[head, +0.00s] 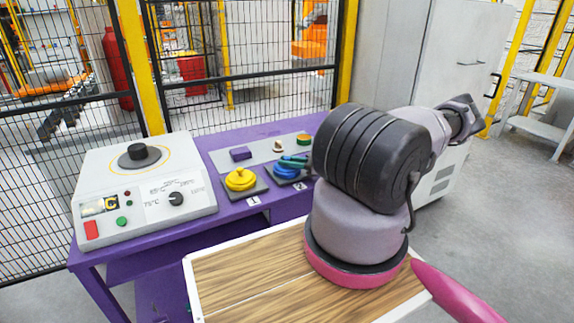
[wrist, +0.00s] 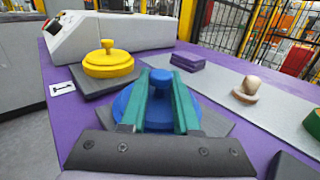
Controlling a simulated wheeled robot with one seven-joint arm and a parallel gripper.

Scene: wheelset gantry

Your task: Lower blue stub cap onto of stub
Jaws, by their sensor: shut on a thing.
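The blue cap (head: 285,174) is a round disc with a knob, at the dark square pad marked 2 on the purple table. In the wrist view the blue cap (wrist: 128,100) lies between and under the teal fingers of my gripper (wrist: 162,82). My gripper (head: 294,162) is shut on the cap's knob. The cap is level, on or just above its pad (wrist: 218,124); I cannot tell if they touch. Any stub beneath it is hidden. A dark round stub (head: 138,152) stands on top of the white control box (head: 150,205).
The yellow cap (head: 240,179) sits on pad 1, just left of the blue one. Behind them, a grey strip (head: 222,157) holds a purple block (head: 240,153), a beige knob (head: 279,147) and a green-orange piece (head: 304,140). A mesh fence stands behind the table.

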